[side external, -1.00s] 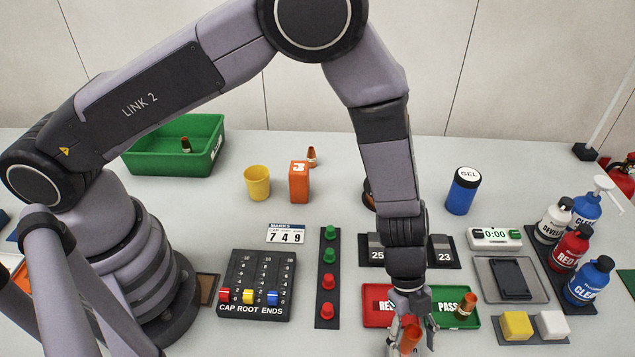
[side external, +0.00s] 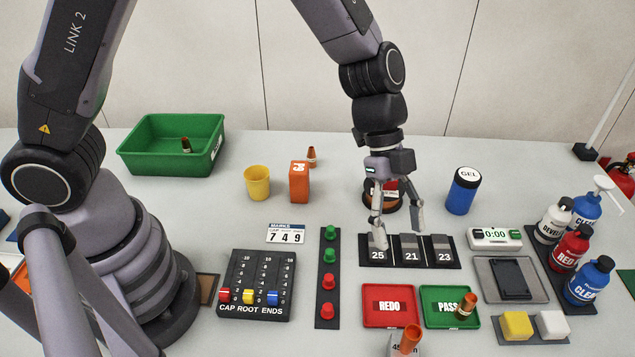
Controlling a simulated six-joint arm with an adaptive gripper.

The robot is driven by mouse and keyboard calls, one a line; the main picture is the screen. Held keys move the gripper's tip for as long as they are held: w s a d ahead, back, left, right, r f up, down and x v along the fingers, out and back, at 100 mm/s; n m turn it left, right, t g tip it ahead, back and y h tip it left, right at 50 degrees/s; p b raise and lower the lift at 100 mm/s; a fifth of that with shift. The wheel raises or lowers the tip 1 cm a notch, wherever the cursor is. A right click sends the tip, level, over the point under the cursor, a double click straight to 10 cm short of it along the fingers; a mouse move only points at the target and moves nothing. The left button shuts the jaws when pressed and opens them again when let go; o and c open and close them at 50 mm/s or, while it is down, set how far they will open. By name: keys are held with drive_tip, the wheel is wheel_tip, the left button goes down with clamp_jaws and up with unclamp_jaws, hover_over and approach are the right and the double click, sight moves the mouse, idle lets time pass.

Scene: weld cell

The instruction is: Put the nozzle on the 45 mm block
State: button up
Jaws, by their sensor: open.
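An orange nozzle (side external: 409,340) stands at the bottom edge of the view, leaning slightly to the right. It is at a pale block (side external: 397,349) whose label reads "45" and is cut off by the frame edge. The nozzle appears to rest on this block, but its lower end and the contact are not clear. My gripper (side external: 397,231) is open and empty, well behind the nozzle, above the dark rack marked 25, 21 and 23. Its fingers point down and are apart from the nozzle.
The numbered rack (side external: 410,264) is under my gripper. A dark round container (side external: 382,196) stands behind it, a blue GEL jar (side external: 462,191) to its right. Bottles stand far right.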

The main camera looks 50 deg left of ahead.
drive_tip(key=s+a+r+n+t+y, duration=0.1)
drive_tip(key=s+a+r+n+t, duration=0.1)
drive_tip(key=a+r+n, duration=0.45)
drive_tip(key=s+a+r+n+t, duration=0.2)
drive_tip(key=s+a+r+n, duration=0.1)
drive_tip(key=a+r, duration=0.65)
drive_tip(key=s+a+r+n+t+y, duration=0.2)
drive_tip(key=s+a+n+t+y, duration=0.1)
drive_tip(key=s+a+n, duration=0.7)
drive_tip(key=a+n+y, duration=0.1)
drive_tip(key=a, duration=0.2)
drive_tip(key=shift+s+a+r+y, duration=0.15)
drive_tip(key=shift+a+r+y, duration=0.1)
drive_tip(key=shift+r+y, duration=0.05)
